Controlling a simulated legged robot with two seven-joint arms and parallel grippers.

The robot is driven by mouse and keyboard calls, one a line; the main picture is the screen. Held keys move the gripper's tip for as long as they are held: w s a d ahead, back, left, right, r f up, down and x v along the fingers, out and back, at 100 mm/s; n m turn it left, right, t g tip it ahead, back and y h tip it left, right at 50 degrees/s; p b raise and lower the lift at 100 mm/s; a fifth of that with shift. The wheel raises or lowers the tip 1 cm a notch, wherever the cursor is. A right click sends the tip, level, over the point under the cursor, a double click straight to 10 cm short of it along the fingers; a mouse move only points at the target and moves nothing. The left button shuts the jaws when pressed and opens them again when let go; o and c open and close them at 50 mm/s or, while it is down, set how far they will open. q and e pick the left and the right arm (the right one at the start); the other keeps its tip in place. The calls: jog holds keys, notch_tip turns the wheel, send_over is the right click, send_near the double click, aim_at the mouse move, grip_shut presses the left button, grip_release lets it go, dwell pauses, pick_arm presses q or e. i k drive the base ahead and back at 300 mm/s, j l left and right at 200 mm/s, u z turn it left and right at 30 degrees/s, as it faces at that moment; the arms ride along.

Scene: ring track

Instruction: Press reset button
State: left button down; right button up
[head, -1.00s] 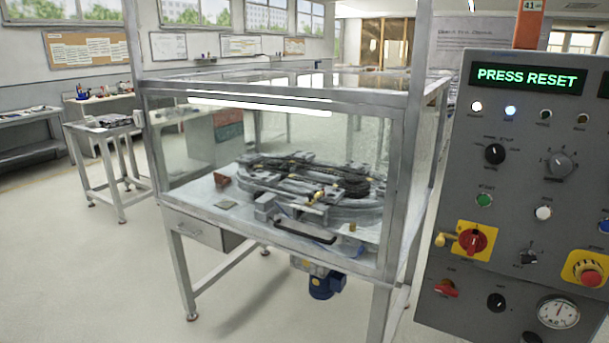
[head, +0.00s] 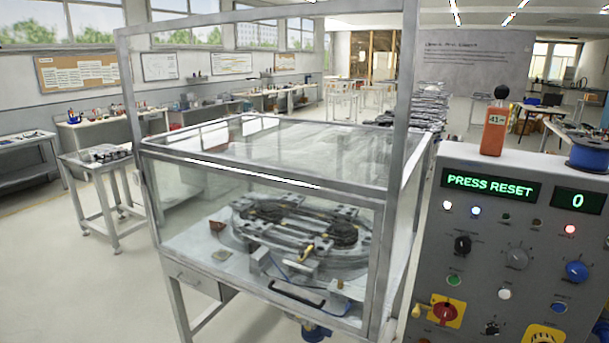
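The grey control panel (head: 478,214) stands at the right of the head view. Its green display (head: 490,186) reads "PRESS RESET", and a smaller display (head: 577,201) reads "0". Below are a green button (head: 454,280), a white button (head: 504,294) and a blue button (head: 558,307). The labels are too small to read, so I cannot tell which is the reset button. A red-and-yellow rotary switch (head: 445,312) is at the lower left of the panel. The panel's bottom is cut off by the frame. Neither of my grippers is in view.
A glass-walled cabinet (head: 275,155) with a metal frame stands left of the panel, with a ring track (head: 300,226) inside. A small side table (head: 100,160) is farther left. An orange box with a black knob (head: 495,128) sits on the panel's top. Open floor lies at the left.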

aim_at(558, 307)
jog(key=z, duration=1.25)
